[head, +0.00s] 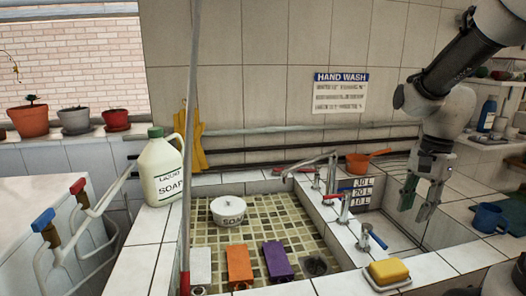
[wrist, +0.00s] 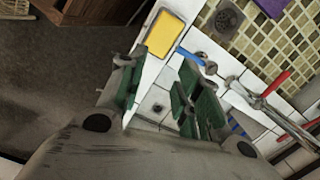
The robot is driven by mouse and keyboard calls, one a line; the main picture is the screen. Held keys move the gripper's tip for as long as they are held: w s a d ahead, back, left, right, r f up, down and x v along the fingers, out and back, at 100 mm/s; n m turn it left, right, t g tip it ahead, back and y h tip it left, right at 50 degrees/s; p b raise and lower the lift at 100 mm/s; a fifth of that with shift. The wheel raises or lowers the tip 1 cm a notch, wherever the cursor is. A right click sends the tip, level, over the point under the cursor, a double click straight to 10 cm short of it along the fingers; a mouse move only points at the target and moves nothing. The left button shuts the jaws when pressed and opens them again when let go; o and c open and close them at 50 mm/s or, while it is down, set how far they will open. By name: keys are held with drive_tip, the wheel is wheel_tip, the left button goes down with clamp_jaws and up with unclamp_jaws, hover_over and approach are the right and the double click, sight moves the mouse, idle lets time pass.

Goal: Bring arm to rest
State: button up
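My gripper (head: 421,196) hangs pointing down from my arm at the right of the head view, above the right basin. Its two green-padded fingers are apart with nothing between them. In the wrist view my gripper (wrist: 160,95) also shows spread fingers and an empty gap, with white tiles beyond it. The gripper touches nothing that I can see.
A yellow sponge (head: 389,271) lies on the front ledge. Taps (head: 343,207) stand on the divider left of my gripper. A blue mug (head: 488,218) is at the right. A soap jug (head: 160,172) and a pole (head: 188,150) stand left.

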drive_tip(key=s+r+n+t+h, duration=0.1)
drive_tip(key=s+r+n+t, duration=0.4)
drive_tip(key=s+r+n, duration=0.3)
drive_tip(key=s+n, duration=0.3)
drive_tip(key=n, duration=0.1)
drive_tip(key=shift+s+n, duration=0.2)
drive_tip(key=shift+n, duration=0.2)
